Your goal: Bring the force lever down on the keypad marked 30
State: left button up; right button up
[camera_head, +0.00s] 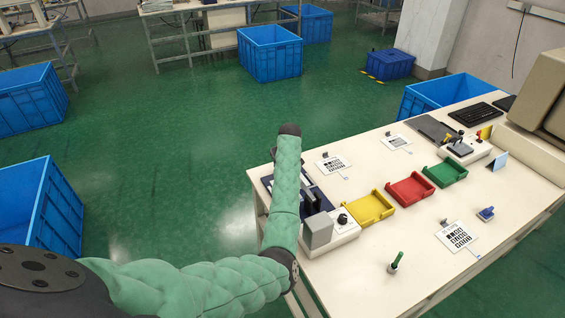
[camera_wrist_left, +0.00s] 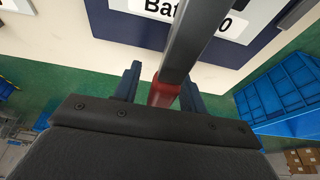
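A dark force lever (camera_wrist_left: 187,45) with a red grip (camera_wrist_left: 163,93) crosses the left wrist view. The red grip lies between the fingers of my left gripper (camera_wrist_left: 162,76), nearer the right finger, with a gap at the left one. The gripper looks open around it. Below the lever is a dark blue plate with a white label (camera_wrist_left: 205,18), partly hidden, reading "Bat" and ending in 0. In the head view my left forearm hides the gripper and much of the dark lever stand (camera_head: 314,199) at the table's near-left corner. My right gripper is not in view.
Keypad cards (camera_head: 333,165), (camera_head: 397,142), (camera_head: 457,238) lie on the white table (camera_head: 360,280). Yellow (camera_head: 370,209), red (camera_head: 410,189) and green (camera_head: 445,173) trays stand between them. A grey block device (camera_head: 318,232) stands close by the lever stand. A green-handled tool (camera_head: 397,262) stands near the front.

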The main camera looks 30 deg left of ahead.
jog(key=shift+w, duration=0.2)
pick_arm(q)
jog(key=shift+s+d+r, duration=0.1)
jog(key=shift+d+r, duration=0.1)
jog(key=shift+r, duration=0.3)
jog(key=b+v, duration=0.2)
jog(key=v, duration=0.3)
jog(key=shift+s+r, duration=0.1)
jog(key=shift+r, duration=0.25)
jog(key=shift+s+d+r, duration=0.1)
jog(key=shift+d+r, duration=0.05)
jog(key=shift+r, duration=0.3)
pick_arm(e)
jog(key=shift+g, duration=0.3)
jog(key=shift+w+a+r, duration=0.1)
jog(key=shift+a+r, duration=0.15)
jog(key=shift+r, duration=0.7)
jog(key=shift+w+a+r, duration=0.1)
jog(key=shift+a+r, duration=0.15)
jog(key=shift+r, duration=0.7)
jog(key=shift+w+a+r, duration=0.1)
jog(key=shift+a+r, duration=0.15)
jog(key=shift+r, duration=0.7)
